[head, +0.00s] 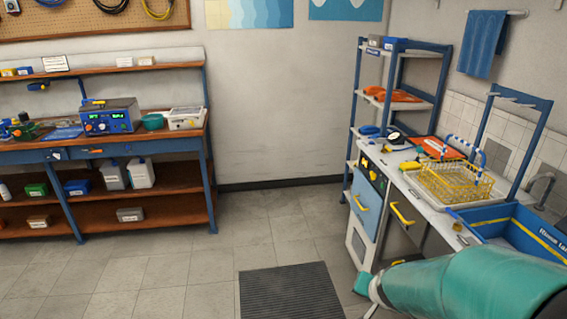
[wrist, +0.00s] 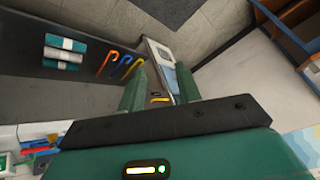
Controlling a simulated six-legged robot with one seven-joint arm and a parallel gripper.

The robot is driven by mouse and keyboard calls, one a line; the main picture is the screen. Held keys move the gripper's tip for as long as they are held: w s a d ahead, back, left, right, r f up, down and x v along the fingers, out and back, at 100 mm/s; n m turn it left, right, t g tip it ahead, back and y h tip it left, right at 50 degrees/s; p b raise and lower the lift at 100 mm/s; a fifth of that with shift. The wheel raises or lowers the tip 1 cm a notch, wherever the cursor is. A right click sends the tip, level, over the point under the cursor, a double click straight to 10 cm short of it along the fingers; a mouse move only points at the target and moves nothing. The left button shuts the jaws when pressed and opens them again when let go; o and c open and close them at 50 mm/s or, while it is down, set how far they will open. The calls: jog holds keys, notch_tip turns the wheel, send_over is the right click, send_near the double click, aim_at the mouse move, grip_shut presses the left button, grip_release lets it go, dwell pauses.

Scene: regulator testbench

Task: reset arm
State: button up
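My arm (head: 470,287), with a teal sleeve, reaches in from the lower right of the head view, in front of the right-hand bench. In the wrist view my gripper (wrist: 160,68) has two green fingers standing well apart with nothing held between them. Beyond the fingers, a pale cabinet front with a yellow handle (wrist: 159,99) shows in the gap. I cannot tell how far it is from the fingertips. In the head view the gripper is not clearly made out.
The right bench holds a yellow wire rack (head: 455,185) and a blue sink (head: 520,236). A blue shelf frame (head: 398,100) stands behind it. A wooden workbench (head: 100,150) is at the left. A dark mat (head: 290,290) lies on open floor between.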

jog(key=s+a+r+n, duration=0.3)
jog(key=s+r, duration=0.5)
jog(key=s+a+r+n+g, duration=0.1)
jog(key=s+a+r+n, duration=0.1)
jog(key=s+r, duration=0.6)
jog(key=shift+s+a+r+n+y, duration=0.3)
jog(key=shift+s+a+r+n, duration=0.1)
jog(key=shift+a, duration=0.1)
jog(key=shift+d, duration=0.2)
